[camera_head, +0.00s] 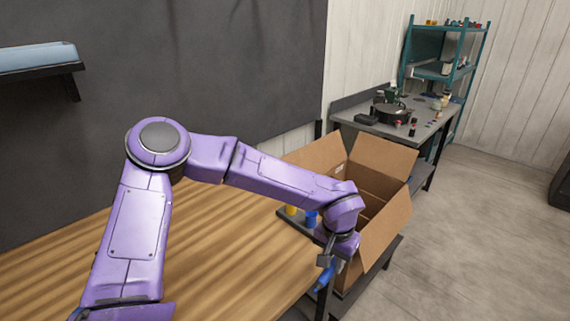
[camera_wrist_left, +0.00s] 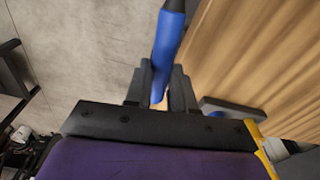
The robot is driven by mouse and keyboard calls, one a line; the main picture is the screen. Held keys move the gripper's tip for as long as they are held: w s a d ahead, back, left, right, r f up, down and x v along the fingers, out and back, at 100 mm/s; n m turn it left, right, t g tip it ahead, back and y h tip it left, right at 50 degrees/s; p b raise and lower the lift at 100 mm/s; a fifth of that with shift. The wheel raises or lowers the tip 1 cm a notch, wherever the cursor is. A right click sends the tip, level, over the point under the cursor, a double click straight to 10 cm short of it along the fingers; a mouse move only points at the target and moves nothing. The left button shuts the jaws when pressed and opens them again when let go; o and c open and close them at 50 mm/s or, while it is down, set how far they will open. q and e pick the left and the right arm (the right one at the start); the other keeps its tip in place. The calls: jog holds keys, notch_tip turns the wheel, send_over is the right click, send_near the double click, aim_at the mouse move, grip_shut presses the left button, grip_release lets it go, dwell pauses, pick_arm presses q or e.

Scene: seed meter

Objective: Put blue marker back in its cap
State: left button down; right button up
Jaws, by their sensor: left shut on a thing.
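My left gripper (camera_head: 327,262) is shut on the blue marker (camera_head: 323,277) at the right end of the wooden table. In the left wrist view the marker (camera_wrist_left: 168,45) stands between the two dark fingers (camera_wrist_left: 159,88) and reaches up past them. A dark holder (camera_head: 297,222) lies at the table's right edge behind the gripper. A blue cap-like piece (camera_head: 311,218) and a yellow one (camera_head: 290,210) stand on it. My forearm and wrist hide part of the holder. My right gripper is not in view.
An open cardboard box (camera_head: 385,229) stands just right of the table, close behind my left wrist. A grey workbench (camera_head: 425,125) and a teal shelf (camera_head: 436,70) are farther back. The wooden tabletop (camera_head: 225,250) is clear in the middle.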

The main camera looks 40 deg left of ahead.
pick_arm(q)
jog(key=w+a+r+n+t+y+p, duration=0.1)
jog(key=w+a+t, duration=0.1)
jog(key=a, duration=0.3)
jog(key=w+a+r+n+t+p, duration=0.2)
jog(key=a+t, duration=0.1)
jog(key=a, duration=0.2)
jog(key=w+a+r+t+y+p, duration=0.2)
jog(key=w+r+t+p, duration=0.1)
jog(key=r+t, duration=0.35)
jog(key=w+a+r+t+y+p, duration=0.2)
jog(key=r+t+y+p, duration=0.1)
jog(key=r+t, duration=0.3)
jog(key=shift+g, duration=0.55)
notch_tip(320, 180, down, 7)
jog(key=b, duration=0.7)
jog(key=shift+w+d+f, duration=0.1)
jog(key=shift+f+b, duration=0.2)
jog(key=shift+b, duration=0.1)
